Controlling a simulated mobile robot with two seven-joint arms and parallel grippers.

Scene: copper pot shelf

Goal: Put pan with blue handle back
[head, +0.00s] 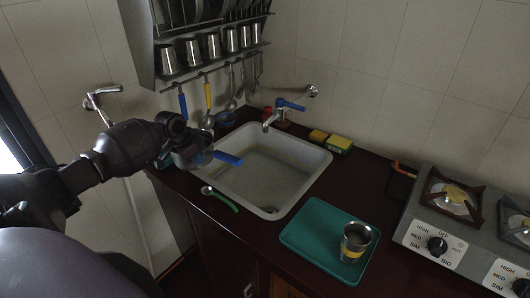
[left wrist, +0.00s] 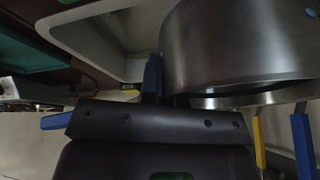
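The pan with the blue handle (head: 229,158) is at my left gripper (head: 182,140), over the left edge of the sink. In the head view its grey body (head: 190,158) is partly covered by my gripper and wrist, and the handle sticks out to the right. In the left wrist view the large metal pan wall (left wrist: 235,45) fills the upper right. A blue piece (left wrist: 152,75) shows just beyond the dark gripper body. My left gripper appears shut on the pan near where the handle starts; the fingertips are hidden. My right gripper is not in view.
A wall rack (head: 213,48) holds several metal cups, with utensils hanging below, including blue-handled (head: 183,106) and yellow-handled (head: 208,94) ones. The faucet (head: 272,120) stands behind the sink (head: 310,165). A green-handled spoon (head: 222,200), teal tray (head: 310,238) with a cup, and stove (head: 425,238) occupy the counter.

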